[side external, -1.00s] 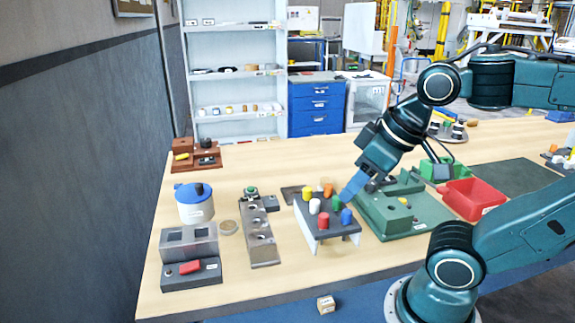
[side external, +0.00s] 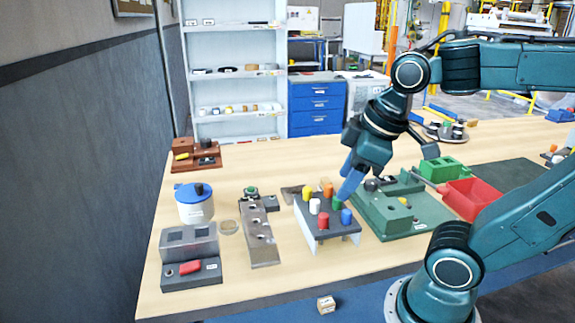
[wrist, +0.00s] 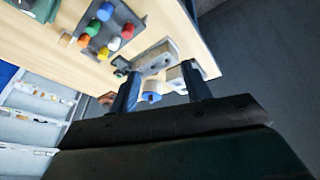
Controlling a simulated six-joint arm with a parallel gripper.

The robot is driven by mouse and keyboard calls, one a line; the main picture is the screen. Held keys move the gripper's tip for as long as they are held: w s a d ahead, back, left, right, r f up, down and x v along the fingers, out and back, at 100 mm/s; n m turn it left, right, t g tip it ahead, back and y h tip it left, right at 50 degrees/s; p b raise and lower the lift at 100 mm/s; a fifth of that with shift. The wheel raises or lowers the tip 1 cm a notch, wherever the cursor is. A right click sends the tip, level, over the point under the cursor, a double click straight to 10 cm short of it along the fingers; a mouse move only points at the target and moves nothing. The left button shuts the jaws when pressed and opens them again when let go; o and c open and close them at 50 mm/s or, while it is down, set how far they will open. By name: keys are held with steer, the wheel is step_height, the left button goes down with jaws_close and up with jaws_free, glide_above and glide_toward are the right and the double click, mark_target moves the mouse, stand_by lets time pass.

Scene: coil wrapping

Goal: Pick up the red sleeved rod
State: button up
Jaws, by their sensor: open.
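The red sleeved rod (side external: 323,221) stands upright at the near edge of a dark rack (side external: 333,230). Blue (side external: 346,216), green (side external: 337,203), white (side external: 314,206), orange (side external: 328,190) and yellow (side external: 307,191) rods stand around it. My gripper (side external: 345,193) is above and behind the rack in the side view, near the green rod; its exact height above the rods is hard to tell. In the wrist view its two fingers (wrist: 160,77) are spread with nothing between them, and the red rod (wrist: 127,31) shows beyond the fingertips, up and left.
A green fixture (side external: 400,212) stands right of the rack, with a red bin (side external: 478,198) beyond. A metal block with holes (side external: 260,232) lies to the left, near a white pot with a blue lid (side external: 195,206). A small box (side external: 326,304) lies below the table's front edge.

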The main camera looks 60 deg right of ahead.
steer(key=w+d+n+g, duration=0.1)
steer(key=w+n, duration=0.1)
steer(key=n, duration=0.2)
steer(key=n+g, duration=0.4)
steer(key=n, duration=0.8)
glide_above(324, 216)
step_height(324, 216, down, 3)
steer(key=shift+f, duration=0.2)
steer(key=shift+f, duration=0.1)
steer(key=shift+f, duration=4.2)
steer(key=shift+f, duration=0.1)
steer(key=shift+f, duration=2.5)
jaws_close()
